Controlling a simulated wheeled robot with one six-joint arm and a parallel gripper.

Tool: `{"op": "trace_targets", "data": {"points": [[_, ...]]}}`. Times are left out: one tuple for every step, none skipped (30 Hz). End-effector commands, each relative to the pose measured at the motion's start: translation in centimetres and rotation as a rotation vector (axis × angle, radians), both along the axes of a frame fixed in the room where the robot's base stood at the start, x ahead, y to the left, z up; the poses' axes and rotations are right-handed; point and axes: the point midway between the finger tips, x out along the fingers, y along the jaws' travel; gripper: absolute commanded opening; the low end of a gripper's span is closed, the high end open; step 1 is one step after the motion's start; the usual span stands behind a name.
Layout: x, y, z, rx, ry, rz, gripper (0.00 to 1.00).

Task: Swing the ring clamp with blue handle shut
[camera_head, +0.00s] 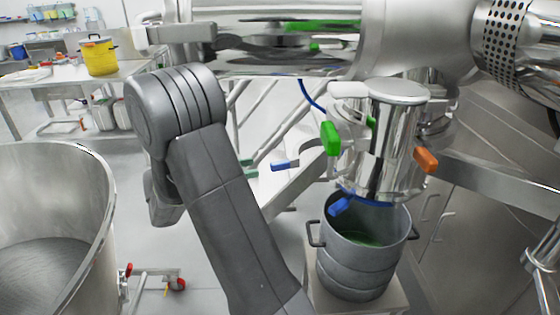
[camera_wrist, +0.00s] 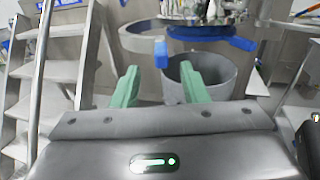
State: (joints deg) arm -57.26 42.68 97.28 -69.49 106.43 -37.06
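The ring clamp stands open below the steel vessel (camera_head: 395,145). In the wrist view this blue handle (camera_wrist: 161,54) lies ahead, in line with the gap between my fingers. A second blue piece (camera_head: 342,205) sits low at the vessel's outlet and also shows in the wrist view (camera_wrist: 242,43). My gripper (camera_wrist: 158,78) is open with its mint-green fingers apart and nothing held. In the head view it is largely hidden behind my arm.
A grey two-handled pot (camera_head: 357,262) stands under the outlet. A green handle (camera_head: 330,138) and an orange handle (camera_head: 426,160) stick out of the vessel above. A large steel bowl (camera_head: 100,220) is at the left. Metal steps (camera_wrist: 50,75) stand left in the wrist view.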

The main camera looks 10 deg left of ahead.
Motion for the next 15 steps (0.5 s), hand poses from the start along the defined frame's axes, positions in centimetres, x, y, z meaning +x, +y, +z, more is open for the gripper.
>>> {"op": "trace_targets", "data": {"points": [[0.6,-1.1,0.2,-0.001,0.001,-0.003,0.4],[0.9,-1.7,0.2,-0.001,0.002,-0.005,0.4],[1.4,-2.4,0.2,-0.001,0.001,-0.004,0.4],[1.8,-3.0,0.2,-0.001,0.001,-0.004,0.4],[2.0,-3.6,0.2,-0.001,0.001,-0.004,0.4],[2.5,-4.2,0.1,-0.001,0.001,-0.004,0.4],[2.8,-4.7,0.1,0.0,0.0,-0.003,0.4],[3.0,-5.1,0.1,0.0,0.0,-0.004,0.4],[3.4,-5.7,0.1,-0.001,0.001,-0.004,0.4],[3.6,-6.1,0.1,-0.001,0.001,-0.002,0.4],[3.8,-6.4,0.1,-0.001,0.001,-0.002,0.4],[4.1,-6.8,0.1,-0.001,0.001,-0.003,0.4],[4.2,-7.1,0.1,-0.001,0.001,-0.002,0.4],[4.4,-7.3,0.1,0.0,0.0,-0.001,0.4],[4.6,-7.5,0.1,0.0,0.0,-0.001,0.4]]}}
